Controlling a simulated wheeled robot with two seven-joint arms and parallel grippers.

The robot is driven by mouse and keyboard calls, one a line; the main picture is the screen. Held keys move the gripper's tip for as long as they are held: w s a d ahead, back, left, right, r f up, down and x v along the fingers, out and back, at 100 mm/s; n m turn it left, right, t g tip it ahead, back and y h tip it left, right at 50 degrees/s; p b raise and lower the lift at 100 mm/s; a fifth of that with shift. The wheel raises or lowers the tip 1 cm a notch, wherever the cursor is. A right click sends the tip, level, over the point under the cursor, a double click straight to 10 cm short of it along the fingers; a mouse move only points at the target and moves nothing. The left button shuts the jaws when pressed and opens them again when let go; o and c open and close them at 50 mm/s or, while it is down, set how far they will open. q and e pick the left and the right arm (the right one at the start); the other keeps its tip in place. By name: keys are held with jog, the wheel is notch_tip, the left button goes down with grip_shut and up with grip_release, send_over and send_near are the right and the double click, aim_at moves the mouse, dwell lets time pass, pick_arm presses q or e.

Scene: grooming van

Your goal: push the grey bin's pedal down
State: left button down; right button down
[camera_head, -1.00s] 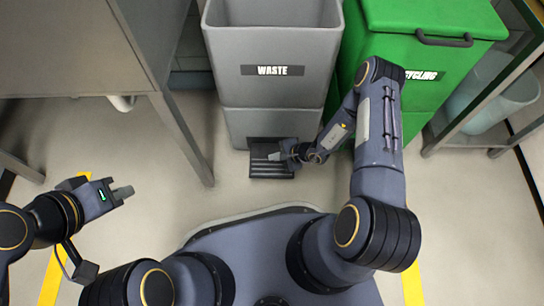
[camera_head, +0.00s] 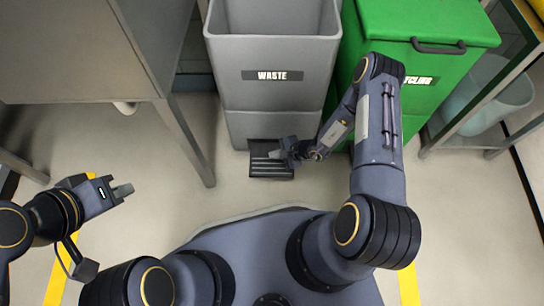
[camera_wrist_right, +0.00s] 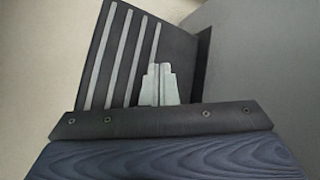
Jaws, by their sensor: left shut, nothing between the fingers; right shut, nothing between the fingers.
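The grey bin (camera_head: 272,100), labelled WASTE, stands at the upper middle of the head view with its top open. Its black pedal (camera_head: 268,171) sticks out at its foot, near the floor. In the right wrist view the pedal (camera_wrist_right: 118,60) shows as a dark plate with light ribs. My right gripper (camera_head: 276,155) is shut and empty at the pedal; its fingertips (camera_wrist_right: 158,70) overlap the ribbed plate in the wrist view. I cannot tell for sure whether they touch it. My left gripper (camera_head: 125,191) is shut and empty over the floor at the left, away from the bin.
A green recycling bin (camera_head: 425,60) with its lid closed stands right of the grey bin. A grey cabinet or table (camera_head: 75,50) with metal legs is at the left. A shelf frame (camera_head: 490,110) holds a pale tub at the right. The floor before the pedal is clear.

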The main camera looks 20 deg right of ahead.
aim_at(276, 160)
jog(key=shift+r, duration=0.15)
notch_tip(276, 160, up, 5)
jog(key=p, duration=0.4)
dwell(1.0)
